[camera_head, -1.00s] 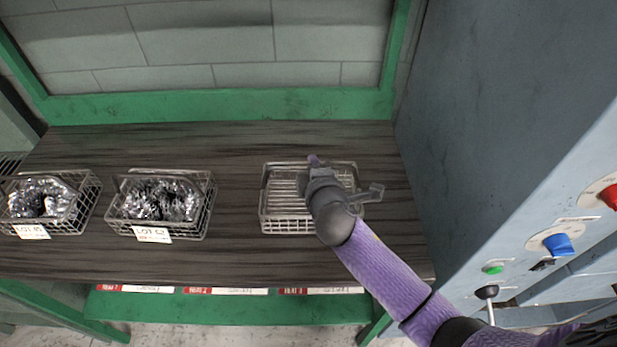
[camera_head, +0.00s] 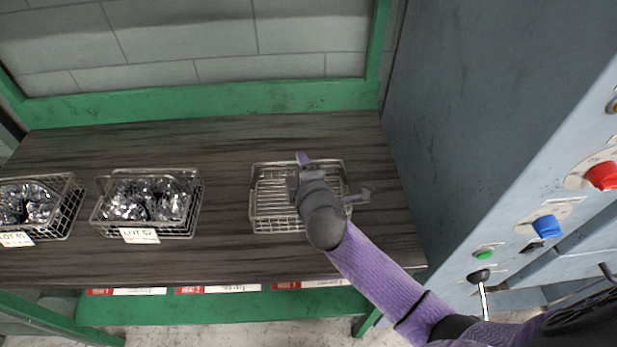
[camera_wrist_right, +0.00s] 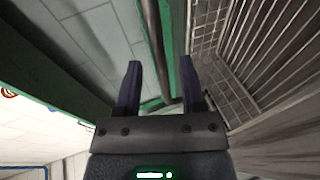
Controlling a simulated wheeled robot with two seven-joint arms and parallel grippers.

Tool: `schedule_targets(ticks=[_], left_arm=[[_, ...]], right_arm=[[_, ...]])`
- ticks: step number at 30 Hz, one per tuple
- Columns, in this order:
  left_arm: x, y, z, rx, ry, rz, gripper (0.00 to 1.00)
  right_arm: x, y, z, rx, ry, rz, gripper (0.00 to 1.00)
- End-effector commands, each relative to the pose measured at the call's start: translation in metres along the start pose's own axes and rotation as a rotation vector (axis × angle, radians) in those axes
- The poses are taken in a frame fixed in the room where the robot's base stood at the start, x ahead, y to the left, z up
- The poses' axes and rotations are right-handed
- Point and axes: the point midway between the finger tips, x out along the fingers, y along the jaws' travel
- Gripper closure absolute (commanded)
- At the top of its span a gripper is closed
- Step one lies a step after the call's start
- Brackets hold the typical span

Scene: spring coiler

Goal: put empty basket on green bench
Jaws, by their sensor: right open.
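The empty wire basket (camera_head: 271,211) stands upright on the dark wooden top of the green bench (camera_head: 225,262). My right gripper (camera_head: 303,161) is over the basket's middle and far side, and my wrist and forearm cover part of its right half. In the right wrist view, the two dark fingers (camera_wrist_right: 160,78) are apart. A dark bar (camera_wrist_right: 152,25) runs between them in the picture; I cannot tell if they touch it. The basket's wire mesh (camera_wrist_right: 230,85) fills the upper right there. My left gripper is not in view.
Two wire baskets with shiny metal parts and lot labels stand to the left, one near the middle (camera_head: 185,226) and one at the edge (camera_head: 62,225). A grey-blue machine cabinet (camera_head: 470,100) with knobs closes off the right. Bare bench top lies between the baskets.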

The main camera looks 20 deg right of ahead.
Motion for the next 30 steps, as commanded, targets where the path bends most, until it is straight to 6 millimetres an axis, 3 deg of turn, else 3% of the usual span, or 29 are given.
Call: schedule_targets(ticks=[6, 12, 24, 26, 29, 30], left_arm=[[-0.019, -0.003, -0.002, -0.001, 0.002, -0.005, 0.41], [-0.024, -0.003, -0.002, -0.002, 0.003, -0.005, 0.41], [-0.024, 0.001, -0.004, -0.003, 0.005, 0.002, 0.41], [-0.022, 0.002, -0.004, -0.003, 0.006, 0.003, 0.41], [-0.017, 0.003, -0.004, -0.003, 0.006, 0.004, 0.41], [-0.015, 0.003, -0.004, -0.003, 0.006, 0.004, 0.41]], right_arm=[[-0.059, 0.003, 0.0, 0.002, 0.001, -0.003, 0.5], [-0.098, 0.001, 0.0, 0.001, -0.001, -0.001, 0.5], [-0.106, -0.004, 0.002, 0.021, -0.009, -0.016, 0.5], [-0.106, -0.025, 0.011, 0.117, -0.046, -0.098, 0.5], [-0.121, -0.101, 0.035, 0.466, -0.212, -0.383, 0.5], [-0.137, -0.139, 0.044, 0.645, -0.319, -0.524, 0.5]])
